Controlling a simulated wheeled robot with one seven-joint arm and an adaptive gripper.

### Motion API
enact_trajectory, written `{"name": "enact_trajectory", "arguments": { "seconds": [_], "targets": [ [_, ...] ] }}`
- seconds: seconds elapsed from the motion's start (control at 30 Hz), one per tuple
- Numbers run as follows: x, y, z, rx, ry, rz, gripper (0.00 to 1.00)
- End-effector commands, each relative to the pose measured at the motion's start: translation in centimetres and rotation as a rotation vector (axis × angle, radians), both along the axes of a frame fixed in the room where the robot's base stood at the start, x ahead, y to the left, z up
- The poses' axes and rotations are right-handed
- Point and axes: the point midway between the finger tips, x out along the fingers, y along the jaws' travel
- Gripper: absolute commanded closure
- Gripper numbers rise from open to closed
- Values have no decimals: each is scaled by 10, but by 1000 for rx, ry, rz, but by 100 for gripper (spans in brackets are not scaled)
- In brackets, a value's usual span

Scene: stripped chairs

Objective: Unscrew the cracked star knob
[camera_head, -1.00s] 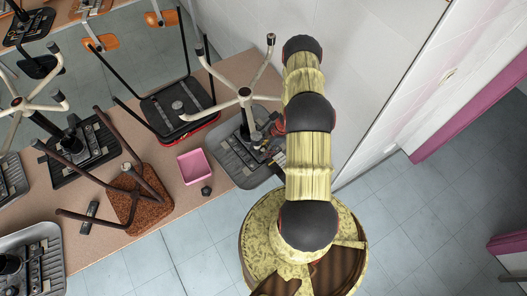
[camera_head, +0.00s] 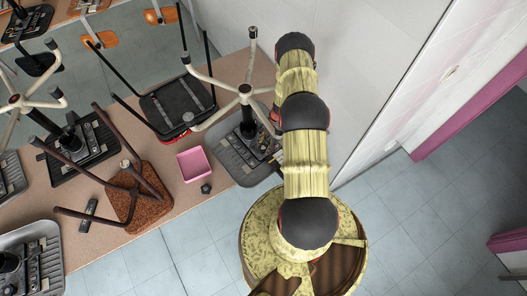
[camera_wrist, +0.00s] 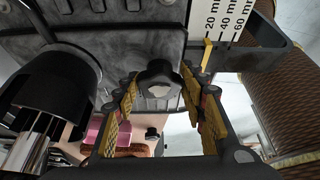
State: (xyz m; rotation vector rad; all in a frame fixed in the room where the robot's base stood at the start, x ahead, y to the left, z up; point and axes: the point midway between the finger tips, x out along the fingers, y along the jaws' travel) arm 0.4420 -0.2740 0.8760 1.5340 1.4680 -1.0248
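In the wrist view a black star knob (camera_wrist: 160,80) with a pale grey patch on its face sits below the grey underside of the upturned seat (camera_wrist: 120,45). My gripper (camera_wrist: 160,98) is open, with a yellow-padded finger on each side of the knob. Small gaps seem to show beside it; I cannot tell whether either pad touches. I see no clear crack. In the head view the upturned grey chair (camera_head: 235,160) with a cream star base (camera_head: 245,90) stands at the table's right end. My arm hides the gripper there.
A pink tray (camera_head: 194,164) and a loose black knob (camera_head: 206,189) lie on the table left of the chair. Other upturned chairs crowd further left. In the wrist view, a black cylinder (camera_wrist: 60,80) stands close left, and a white millimetre scale (camera_wrist: 225,20) is at upper right.

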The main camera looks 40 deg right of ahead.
Motion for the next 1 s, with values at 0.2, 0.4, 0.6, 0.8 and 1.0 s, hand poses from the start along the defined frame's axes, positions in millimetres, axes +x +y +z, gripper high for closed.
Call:
{"name": "enact_trajectory", "arguments": {
  "seconds": [0.2,0.4,0.6,0.8,1.0],
  "targets": [
    [1,-1,1,-2,-2,-3,46],
    [1,-1,1,-2,-3,-3,40],
    [1,-2,2,-3,-3,-3,40],
    [2,-11,21,-5,-5,-3,40],
    [1,-26,59,-5,-6,-4,40]
  ]
}}
